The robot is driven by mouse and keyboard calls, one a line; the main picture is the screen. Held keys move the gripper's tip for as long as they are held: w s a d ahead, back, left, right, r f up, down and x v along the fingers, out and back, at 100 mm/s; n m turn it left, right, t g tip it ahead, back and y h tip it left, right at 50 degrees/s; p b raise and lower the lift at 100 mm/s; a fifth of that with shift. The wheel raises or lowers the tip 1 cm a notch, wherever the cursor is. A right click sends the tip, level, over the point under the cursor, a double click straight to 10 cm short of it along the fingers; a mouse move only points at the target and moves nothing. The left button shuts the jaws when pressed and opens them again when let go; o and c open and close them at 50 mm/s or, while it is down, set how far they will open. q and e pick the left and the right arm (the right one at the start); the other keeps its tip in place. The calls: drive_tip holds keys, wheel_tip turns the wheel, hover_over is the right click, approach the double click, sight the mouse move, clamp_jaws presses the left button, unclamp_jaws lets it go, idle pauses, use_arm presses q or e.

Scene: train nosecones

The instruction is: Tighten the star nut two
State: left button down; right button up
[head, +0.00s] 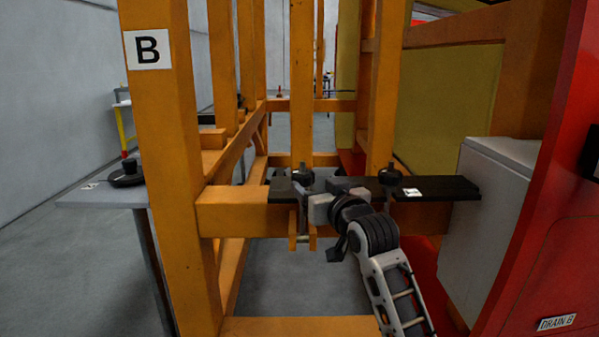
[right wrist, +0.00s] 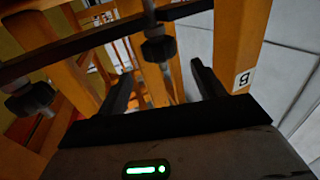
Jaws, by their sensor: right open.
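Two dark star nuts sit on a black bar (head: 455,187) across the orange frame. The left star nut (head: 303,175) and the right star nut (head: 390,174) stand apart. I cannot tell which one is number two. My right gripper (head: 308,192) is at the left nut. In the right wrist view the open fingers (right wrist: 162,70) are on either side of the line to this nut (right wrist: 157,46), which appears just beyond the tips with a rod running through it. No contact shows. The other nut (right wrist: 32,97) is off to the left there. My left gripper is not in view.
An orange frame post with a B label (head: 148,49) stands left. A grey table (head: 105,196) with a dark round object (head: 127,176) is beyond it. A grey box (head: 490,215) and a red body (head: 545,240) bound the right side.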

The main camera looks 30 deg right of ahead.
sight(299, 171)
drive_tip(key=w, duration=0.3)
drive_tip(key=w+d, duration=0.1)
drive_tip(key=w, duration=0.2)
drive_tip(key=w+d, duration=0.1)
drive_tip(key=w, duration=0.3)
drive_tip(key=shift+a, duration=0.1)
drive_tip(key=c, duration=1)
